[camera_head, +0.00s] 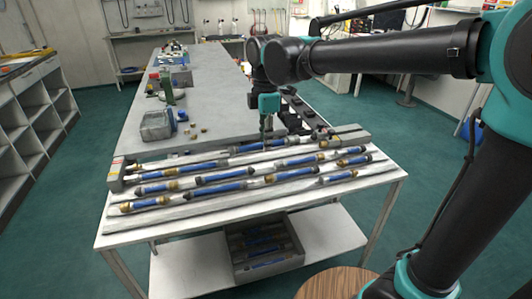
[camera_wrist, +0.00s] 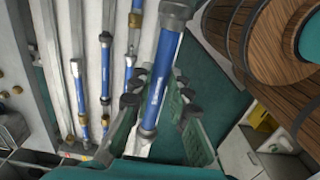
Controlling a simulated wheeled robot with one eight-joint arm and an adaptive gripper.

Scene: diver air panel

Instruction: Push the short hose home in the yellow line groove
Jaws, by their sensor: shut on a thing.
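In the wrist view the held hose (camera_wrist: 162,75) runs lengthwise between the fingers of my gripper (camera_wrist: 157,88). Other blue hoses with brass or dark fittings lie in the nearer rows, such as one in the middle row (camera_head: 219,174). Which groove is the yellow line is unclear.
The panel lies on a white table (camera_head: 230,213). A grey crate (camera_head: 265,266) with more blue hoses stands on its lower shelf. A grey bench (camera_head: 205,95) behind carries a metal box (camera_head: 156,126) and small parts. A round wooden top (camera_head: 337,284) stands at the front.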

